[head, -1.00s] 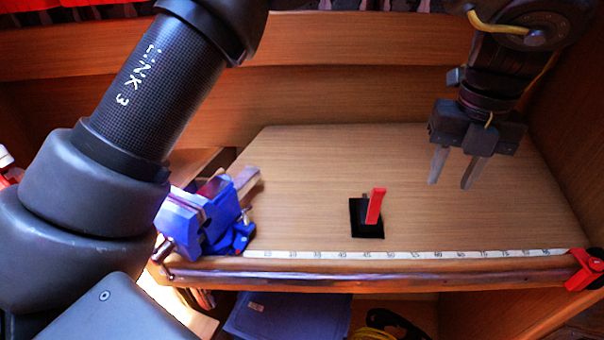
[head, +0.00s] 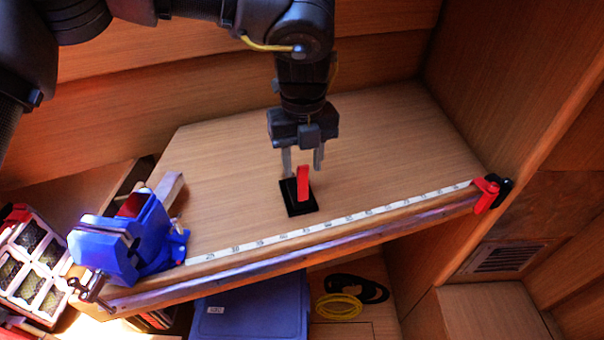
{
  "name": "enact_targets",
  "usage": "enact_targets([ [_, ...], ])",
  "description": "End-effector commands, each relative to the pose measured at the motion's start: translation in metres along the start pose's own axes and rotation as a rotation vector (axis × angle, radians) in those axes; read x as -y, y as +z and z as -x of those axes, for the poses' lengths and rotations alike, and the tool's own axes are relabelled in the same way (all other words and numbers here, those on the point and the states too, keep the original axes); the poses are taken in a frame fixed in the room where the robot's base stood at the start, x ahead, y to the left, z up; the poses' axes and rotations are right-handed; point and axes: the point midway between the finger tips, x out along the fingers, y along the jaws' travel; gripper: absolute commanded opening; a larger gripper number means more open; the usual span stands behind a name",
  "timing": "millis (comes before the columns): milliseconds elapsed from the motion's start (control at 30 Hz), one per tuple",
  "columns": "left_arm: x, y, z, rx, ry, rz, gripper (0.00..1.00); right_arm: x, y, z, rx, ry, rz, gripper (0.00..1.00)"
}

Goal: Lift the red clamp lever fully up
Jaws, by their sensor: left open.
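The red clamp lever (head: 303,184) stands up from a black base plate (head: 300,208) on the wooden bench top in the head view. It looks upright or nearly so; its exact angle is hard to tell. My left gripper (head: 303,170) is just behind the lever, pointing down, with its two grey fingers apart. From this view the fingers appear on either side of the lever's top. I cannot tell whether they touch it. My right gripper is not in view.
A blue vise (head: 125,240) sits at the bench's left front corner. A measuring tape (head: 330,224) runs along the front edge to a red clamp (head: 487,193) at the right. A blue box (head: 250,308) and coiled lines (head: 345,298) lie below. The bench top (head: 400,140) is otherwise clear.

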Motion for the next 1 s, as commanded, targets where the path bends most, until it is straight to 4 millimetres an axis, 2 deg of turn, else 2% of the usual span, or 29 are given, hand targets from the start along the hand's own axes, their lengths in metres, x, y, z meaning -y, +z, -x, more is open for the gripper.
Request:
enact_targets([
  [100, 0.0, -0.001, -0.018, -0.004, 0.001, -0.002, 0.42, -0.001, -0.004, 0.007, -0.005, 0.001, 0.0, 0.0],
  [300, 0.0, 0.0, -0.039, 0.0, -0.001, -0.001, 0.42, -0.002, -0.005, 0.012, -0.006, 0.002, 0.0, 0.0],
  [667, 0.0, 0.0, -0.044, 0.0, -0.001, 0.0, 0.42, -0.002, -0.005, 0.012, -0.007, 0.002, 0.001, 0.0],
  [900, 0.0, 0.0, -0.044, 0.0, -0.001, 0.0, 0.1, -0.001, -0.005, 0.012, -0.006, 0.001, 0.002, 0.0],
  [1000, 0.0, 0.0, -0.044, 0.001, 0.0, 0.0, 0.0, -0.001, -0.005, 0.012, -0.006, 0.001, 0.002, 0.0],
])
